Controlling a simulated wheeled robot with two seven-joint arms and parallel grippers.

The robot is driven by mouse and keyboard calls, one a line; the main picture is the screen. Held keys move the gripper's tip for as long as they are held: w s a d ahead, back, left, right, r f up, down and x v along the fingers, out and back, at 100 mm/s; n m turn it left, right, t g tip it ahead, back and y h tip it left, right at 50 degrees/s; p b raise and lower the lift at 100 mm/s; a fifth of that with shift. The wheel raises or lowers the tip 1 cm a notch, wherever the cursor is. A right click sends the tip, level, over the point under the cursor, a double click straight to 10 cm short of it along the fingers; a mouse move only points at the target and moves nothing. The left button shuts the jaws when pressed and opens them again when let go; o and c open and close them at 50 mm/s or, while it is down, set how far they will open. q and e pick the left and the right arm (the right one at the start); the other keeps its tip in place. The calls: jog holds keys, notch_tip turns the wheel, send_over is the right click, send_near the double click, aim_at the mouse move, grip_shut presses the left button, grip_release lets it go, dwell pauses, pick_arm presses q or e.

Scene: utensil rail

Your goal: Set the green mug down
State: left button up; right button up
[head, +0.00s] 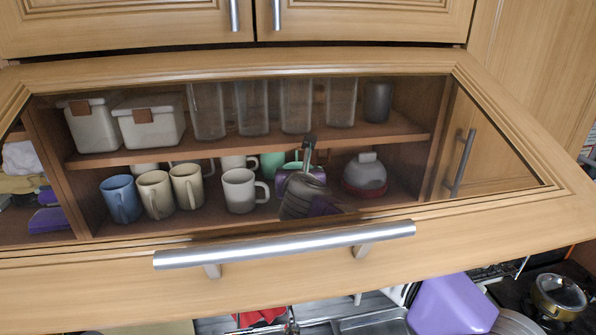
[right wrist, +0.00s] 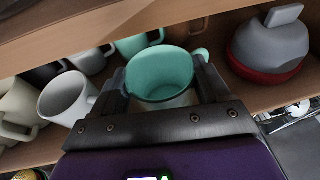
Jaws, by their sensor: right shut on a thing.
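The green mug (right wrist: 160,78) is upright or nearly so between the two dark fingers of my right gripper (right wrist: 160,68), which is shut on it. In the head view my right gripper (head: 303,168) shows through the glass, over the lower cabinet shelf (head: 240,217), and hides most of the mug. I cannot tell whether the mug's base touches the shelf. A second green mug (right wrist: 138,43) stands behind it, to its left in the wrist view. My left gripper is not in view.
A white mug (head: 239,191) stands left of the gripper, with cream mugs (head: 187,186) and a blue mug (head: 121,199) farther left. A grey pot with a red base (head: 365,176) stands to the right. The glass door (head: 285,258) lies between the head camera and the shelves.

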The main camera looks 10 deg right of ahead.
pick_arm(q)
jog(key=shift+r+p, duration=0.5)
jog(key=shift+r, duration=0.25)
pick_arm(e)
jog(key=x, duration=0.2)
jog(key=shift+w+r, duration=0.15)
jog(key=shift+w, duration=0.3)
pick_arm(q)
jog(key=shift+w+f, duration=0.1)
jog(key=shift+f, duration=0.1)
pick_arm(e)
jog(key=shift+f, duration=0.65)
jog(key=shift+s, duration=0.1)
jog(key=shift+s, duration=0.1)
